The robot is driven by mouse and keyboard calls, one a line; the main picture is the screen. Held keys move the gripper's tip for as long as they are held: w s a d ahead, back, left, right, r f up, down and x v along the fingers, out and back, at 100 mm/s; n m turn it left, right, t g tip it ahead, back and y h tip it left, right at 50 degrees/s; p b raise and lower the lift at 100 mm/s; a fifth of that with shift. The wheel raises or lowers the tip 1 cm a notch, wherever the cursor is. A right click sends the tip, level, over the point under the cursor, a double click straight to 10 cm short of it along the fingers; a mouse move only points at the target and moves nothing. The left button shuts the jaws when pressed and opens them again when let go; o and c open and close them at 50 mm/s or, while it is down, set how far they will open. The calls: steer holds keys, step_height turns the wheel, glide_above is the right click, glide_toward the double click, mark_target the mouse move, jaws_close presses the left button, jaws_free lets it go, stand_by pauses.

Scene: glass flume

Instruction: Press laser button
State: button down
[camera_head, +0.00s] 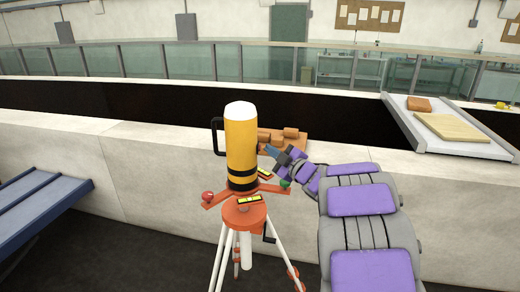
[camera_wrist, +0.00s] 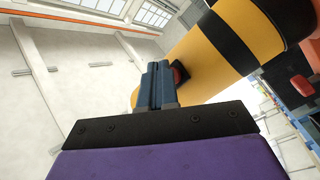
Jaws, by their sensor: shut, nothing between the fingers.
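The laser device (camera_head: 241,140) is a yellow upright cylinder with a white top, black bands and a black side handle. It stands on an orange tripod (camera_head: 246,213) with white legs. In the wrist view the yellow body (camera_wrist: 215,55) runs diagonally at the upper right. A small red button with a dark surround (camera_wrist: 180,72) shows on it, partly hidden by my fingers. My gripper (camera_head: 272,152) is shut and empty, to the right of the cylinder's lower half. In the wrist view its blue fingers (camera_wrist: 156,70) are right beside the button; I cannot tell whether they touch it.
A light wall ledge (camera_head: 340,145) runs behind the tripod, with a brown board carrying several blocks (camera_head: 291,135) on it. A blue bench (camera_head: 35,210) stands at the left. A pale tray (camera_head: 455,145) with boards lies at the right. Red (camera_head: 208,197) and green (camera_head: 284,184) knobs stick out from the tripod head.

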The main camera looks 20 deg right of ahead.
steer(key=shift+d, duration=0.3)
steer(key=shift+w+a, duration=0.15)
steer(key=shift+a, duration=0.5)
steer(key=shift+d+r, duration=0.1)
steer(key=shift+d, duration=0.05)
steer(key=shift+s+d, duration=0.2)
steer(key=shift+d, duration=0.25)
steer(key=s+d+p, duration=0.1)
steer(key=d, duration=0.2)
steer(key=s+d+p, duration=0.1)
steer(key=d, duration=0.1)
steer(key=shift+s+d+p, duration=0.15)
steer(key=shift+s+p, duration=0.2)
